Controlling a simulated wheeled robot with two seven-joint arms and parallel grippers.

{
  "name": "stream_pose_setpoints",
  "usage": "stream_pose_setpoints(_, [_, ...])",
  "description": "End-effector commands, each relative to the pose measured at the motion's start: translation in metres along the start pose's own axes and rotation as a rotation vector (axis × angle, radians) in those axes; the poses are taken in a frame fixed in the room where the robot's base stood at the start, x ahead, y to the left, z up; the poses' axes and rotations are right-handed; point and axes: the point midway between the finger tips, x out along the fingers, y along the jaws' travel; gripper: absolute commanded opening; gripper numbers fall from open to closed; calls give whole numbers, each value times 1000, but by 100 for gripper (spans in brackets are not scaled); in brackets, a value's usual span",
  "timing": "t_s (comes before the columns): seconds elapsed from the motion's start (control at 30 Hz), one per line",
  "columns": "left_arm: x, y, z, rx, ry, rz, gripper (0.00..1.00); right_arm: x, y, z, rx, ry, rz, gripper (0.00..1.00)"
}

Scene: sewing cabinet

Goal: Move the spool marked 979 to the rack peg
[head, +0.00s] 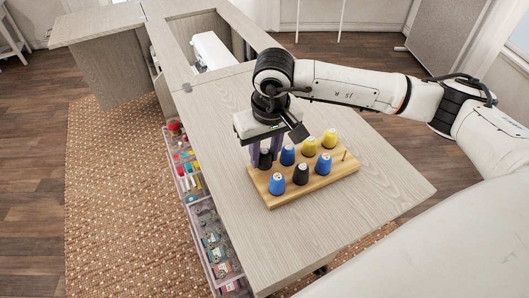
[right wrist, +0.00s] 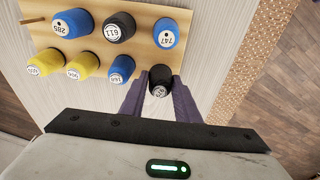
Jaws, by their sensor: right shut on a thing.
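My right gripper (head: 265,152) points down at the left end of the wooden rack (head: 338,174). Its purple fingers are shut on a black spool (right wrist: 160,75), one on each side. The held spool's label is too angled to read. It is at the rack's back-left corner position; I cannot tell whether it sits on its peg or is slightly raised. A bare rack peg (head: 345,155) stands at the rack's right end, in the front row. In the right wrist view the bare peg (right wrist: 32,20) shows at the far left. My left gripper is not in view.
Beside the held spool are a blue spool (head: 287,155) and two yellow spools (head: 309,146). The front row holds blue 747 (right wrist: 166,33), black 611 (right wrist: 118,27) and blue 285 (right wrist: 73,23). The cabinet top (head: 225,135) is clear around the rack. Open drawers (head: 205,225) hang at left.

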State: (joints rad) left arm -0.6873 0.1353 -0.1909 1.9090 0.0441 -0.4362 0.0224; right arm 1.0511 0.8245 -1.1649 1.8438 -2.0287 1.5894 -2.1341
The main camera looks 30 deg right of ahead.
Motion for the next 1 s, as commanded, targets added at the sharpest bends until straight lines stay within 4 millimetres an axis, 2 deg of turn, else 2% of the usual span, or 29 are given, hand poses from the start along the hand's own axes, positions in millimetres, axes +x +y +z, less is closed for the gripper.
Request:
stream_pose_setpoints(0.23, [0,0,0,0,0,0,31,0,0,0,0,0,0,8])
stream_pose_setpoints(0.27, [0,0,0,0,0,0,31,0,0,0,0,0,0,32])
stream_pose_setpoints(0.37, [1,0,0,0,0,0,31,0,0,0,0,0,0,49])
stream_pose_setpoints(0.4, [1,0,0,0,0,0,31,0,0,0,0,0,0,51])
stream_pose_setpoints(0.8, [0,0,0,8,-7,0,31,1,0,0,0,0,0,51])
stream_pose_setpoints(1.0, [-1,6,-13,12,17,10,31,-40,0,-2,-1,6,-2,51])
